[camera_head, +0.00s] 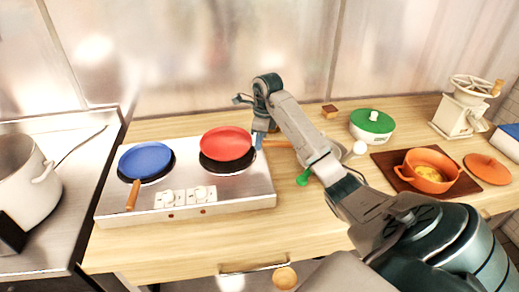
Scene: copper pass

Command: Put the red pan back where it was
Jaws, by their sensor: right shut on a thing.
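The red pan (225,142) is over the right burner (228,166) of a two-burner hob (240,191). The burner's dark disc shows below the pan's near edge, so the pan looks raised a little above it. Its wooden handle (278,144) points right, partly behind my right arm. My right gripper (259,141) is shut on the handle close to the pan; its fingertips are partly hidden. My left gripper is not in view.
A blue pan (146,157) sits on the left burner. A large white pot (25,185) stands far left. Right of my arm are a green-lidded dish (372,122), an orange pot (428,180) on a dark board, an orange lid (487,168) and a grinder (462,112).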

